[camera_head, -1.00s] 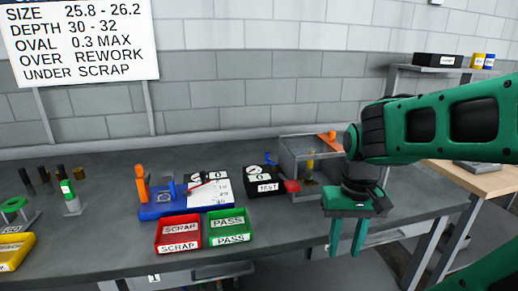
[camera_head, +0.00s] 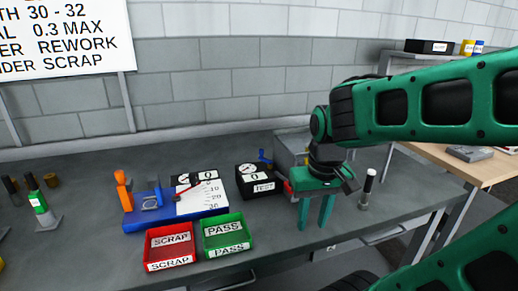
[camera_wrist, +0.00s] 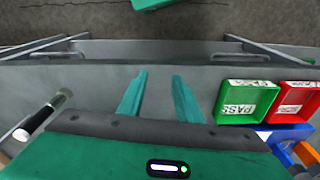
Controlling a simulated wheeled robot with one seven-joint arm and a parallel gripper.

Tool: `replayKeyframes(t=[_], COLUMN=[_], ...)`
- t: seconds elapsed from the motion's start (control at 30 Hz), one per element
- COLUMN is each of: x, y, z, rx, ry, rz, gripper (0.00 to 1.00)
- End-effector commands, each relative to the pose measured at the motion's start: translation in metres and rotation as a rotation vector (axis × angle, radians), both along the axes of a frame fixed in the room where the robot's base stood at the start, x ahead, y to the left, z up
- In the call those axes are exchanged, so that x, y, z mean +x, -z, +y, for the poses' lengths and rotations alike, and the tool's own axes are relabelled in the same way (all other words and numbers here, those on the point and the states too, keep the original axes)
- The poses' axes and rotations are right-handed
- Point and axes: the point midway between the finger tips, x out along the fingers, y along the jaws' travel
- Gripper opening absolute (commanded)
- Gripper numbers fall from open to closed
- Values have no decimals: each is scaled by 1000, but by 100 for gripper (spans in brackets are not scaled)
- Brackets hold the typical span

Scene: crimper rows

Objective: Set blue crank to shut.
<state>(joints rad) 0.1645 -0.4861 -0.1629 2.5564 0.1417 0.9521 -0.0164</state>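A small blue handle (camera_head: 264,156), which looks like the blue crank, stands up behind the black TEST box, at the left end of a grey box (camera_head: 291,146). It is small, and I cannot read its setting. My gripper (camera_head: 312,225) hangs fingers down over the bench, in front of the grey box and right of the PASS tray, hiding part of the box. In the wrist view my gripper (camera_wrist: 159,74) shows two green fingers apart with nothing between them. The crank does not show in the wrist view.
The TEST box (camera_head: 255,183) with a dial, the green PASS tray (camera_head: 245,243) and the red SCRAP tray (camera_head: 158,254) lie left of my gripper. A black-and-white cylinder (camera_head: 368,186) stands on the right. A blue gauge base (camera_head: 140,217) is further left.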

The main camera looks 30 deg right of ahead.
Motion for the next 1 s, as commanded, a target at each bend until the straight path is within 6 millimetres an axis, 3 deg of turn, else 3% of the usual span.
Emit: replayKeyframes(t=[0.3, 0.4, 0.57, 0.9, 1.0], x=[118, 148, 184, 255, 267], y=[-22, -38, -63, -124, -136], z=[69, 75, 56, -14, -30], rx=[-71, -82, -101, -135, -138], ry=[-313, -319, -238, 35, 98], rz=[-234, -273, -280, -266, -263], gripper=[32, 32, 32, 32, 32])
